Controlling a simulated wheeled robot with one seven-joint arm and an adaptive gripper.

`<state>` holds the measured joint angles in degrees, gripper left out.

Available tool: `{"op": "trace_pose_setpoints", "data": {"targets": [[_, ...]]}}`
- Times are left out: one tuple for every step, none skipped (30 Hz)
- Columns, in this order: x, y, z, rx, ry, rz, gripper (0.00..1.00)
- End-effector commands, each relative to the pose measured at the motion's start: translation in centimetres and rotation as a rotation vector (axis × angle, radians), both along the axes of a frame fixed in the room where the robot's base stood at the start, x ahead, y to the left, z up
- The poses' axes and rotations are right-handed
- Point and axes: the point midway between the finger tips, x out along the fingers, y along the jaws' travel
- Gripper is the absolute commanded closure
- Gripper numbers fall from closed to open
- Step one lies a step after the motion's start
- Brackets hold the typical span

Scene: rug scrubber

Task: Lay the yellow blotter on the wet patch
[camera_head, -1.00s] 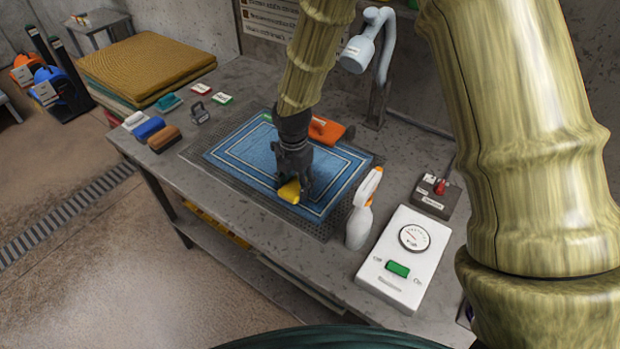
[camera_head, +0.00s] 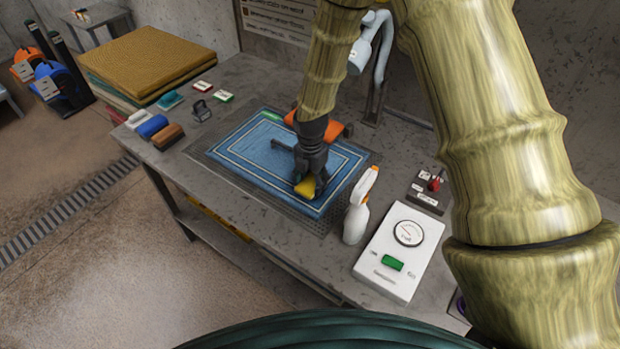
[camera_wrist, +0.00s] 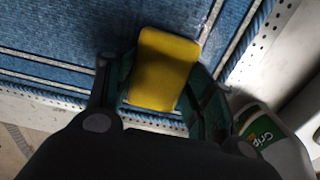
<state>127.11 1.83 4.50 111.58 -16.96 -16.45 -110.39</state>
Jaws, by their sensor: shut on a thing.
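The yellow blotter (camera_head: 306,187) is held between the fingers of my gripper (camera_head: 309,181), low over the front right part of the blue rug (camera_head: 232,152). In the wrist view the blotter (camera_wrist: 164,68) lies between the two fingers of my gripper (camera_wrist: 160,95), with the rug (camera_wrist: 80,35) under it. I cannot tell whether the blotter touches the rug. A wet patch is not clearly distinguishable in either view; the arm and gripper cover part of the rug.
A white spray bottle (camera_head: 357,212) stands right of the rug, near the gripper. An orange tool (camera_head: 328,126) lies at the rug's back edge. Several brushes (camera_head: 152,127) are at the left.

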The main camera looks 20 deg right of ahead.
Motion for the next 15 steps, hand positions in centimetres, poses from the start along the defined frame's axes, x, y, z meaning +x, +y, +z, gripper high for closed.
{"op": "trace_pose_setpoints", "data": {"targets": [[0.02, -0.01, -0.01, 0.0, 0.0, 0.0, 0.65], [0.02, -0.01, -0.01, 0.001, -0.001, 0.0, 0.65], [0.02, 0.0, 0.0, 0.001, -0.001, 0.0, 0.65], [0.02, 0.0, 0.0, 0.001, -0.001, 0.0, 0.65], [0.02, 0.01, 0.0, 0.001, -0.001, 0.0, 0.65], [0.02, 0.01, -0.02, 0.001, -0.001, 0.0, 0.65], [0.02, 0.01, -0.06, 0.001, -0.001, 0.0, 0.65], [0.01, 0.02, -0.14, 0.001, -0.001, 0.0, 0.65], [0.01, 0.02, -0.25, 0.0, 0.0, 0.0, 0.65], [0.0, 0.01, -0.32, 0.0, 0.0, 0.0, 0.65], [0.01, 0.01, -0.26, 0.001, -0.001, 0.0, 0.44], [0.02, 0.0, -0.24, 0.001, -0.001, 0.0, 0.36], [0.01, 0.0, -0.24, 0.001, -0.001, 0.0, 0.31], [0.01, -0.02, -0.24, 0.001, -0.001, -0.001, 0.26], [0.01, -0.02, -0.23, 0.001, -0.001, -0.001, 0.26]]}}
